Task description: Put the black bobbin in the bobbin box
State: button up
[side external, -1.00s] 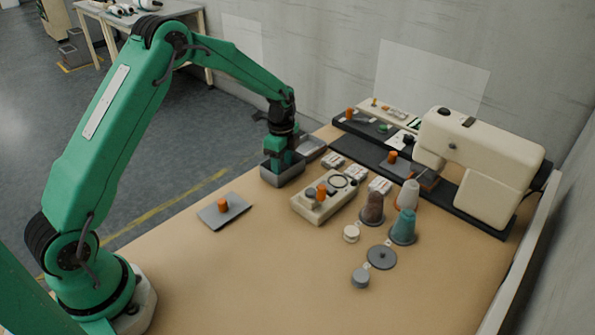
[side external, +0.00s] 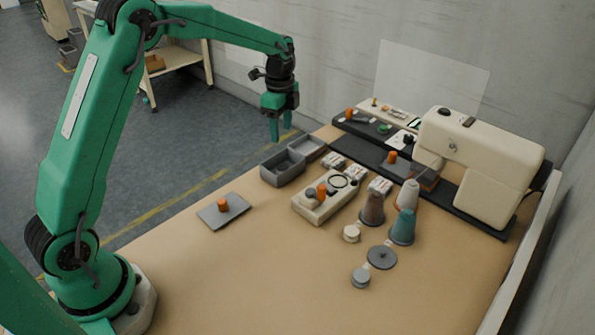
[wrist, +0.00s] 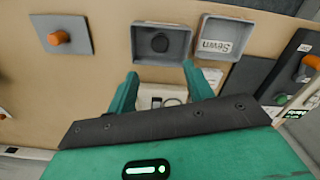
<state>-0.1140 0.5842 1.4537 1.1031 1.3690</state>
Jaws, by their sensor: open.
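The black bobbin (wrist: 160,42) shows in the wrist view as a round black disc lying inside the grey open bobbin box, near its middle. The box (wrist: 160,60) stands at the table's far left edge in the side view (side external: 282,179). My gripper (side external: 281,132) is raised above and clear of the box. Its two green fingers are apart and empty, and they also show in the wrist view (wrist: 161,76). In the side view the box's inside is mostly in shadow.
A shallow grey tray marked "Sewn" (wrist: 222,36) adjoins the box. A grey plate with an orange knob (side external: 223,211) lies nearer. A cream control box (side external: 322,208), thread cones (side external: 403,228) and a sewing machine (side external: 490,150) stand to the right. The front table is clear.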

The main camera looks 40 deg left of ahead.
jog(key=shift+r, duration=0.3)
jog(key=shift+r, duration=0.1)
dwell(0.3)
jog(key=s+d+r+n+t, duration=0.35)
jog(key=s+r+n, duration=0.35)
jog(key=s+r, duration=0.55)
jog(key=s+d+f+n+t, duration=0.1)
jog(key=s+n, duration=0.6)
jog(key=s, duration=1)
jog(key=shift+s+d+f+t, duration=0.15)
jog(key=shift+s+d+t, duration=0.15)
jog(key=shift+d+t, duration=0.35)
